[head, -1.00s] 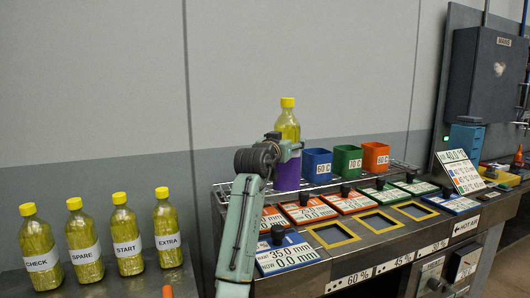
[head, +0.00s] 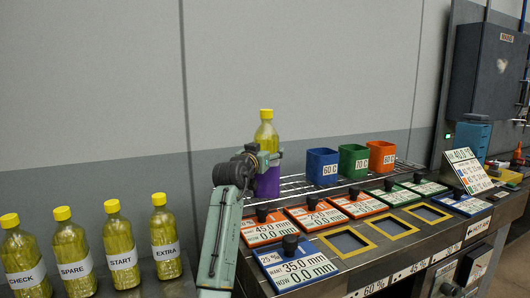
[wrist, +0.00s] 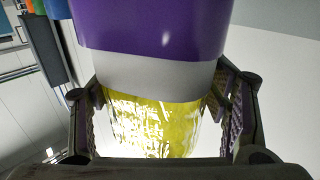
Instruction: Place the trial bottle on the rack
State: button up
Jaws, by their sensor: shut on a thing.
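My gripper (head: 268,158) is shut on a bottle (head: 266,132) with a yellow cap and yellow contents. It holds the bottle upright over the left part of the wire rack (head: 295,184). Around the bottle's lower end is a purple section (head: 267,180); I cannot tell if it is a sleeve or a cup. In the wrist view the two jaws flank the yellow bottle (wrist: 155,125), with a white band and the purple section (wrist: 150,25) beyond. Whether the bottom touches the rack is unclear.
Blue (head: 322,166), green (head: 353,161) and orange (head: 382,156) cups stand on the rack to the right. Dial plates (head: 297,262) and yellow frames (head: 347,242) lie in front. Several labelled bottles, including EXTRA (head: 165,238), stand at the left.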

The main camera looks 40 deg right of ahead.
jog(key=shift+r, duration=0.25)
jog(key=o, duration=1.5)
jog(key=shift+f, duration=0.3)
jog(key=o, duration=0.4)
jog(key=shift+o, duration=0.2)
jog(key=shift+r, duration=0.1)
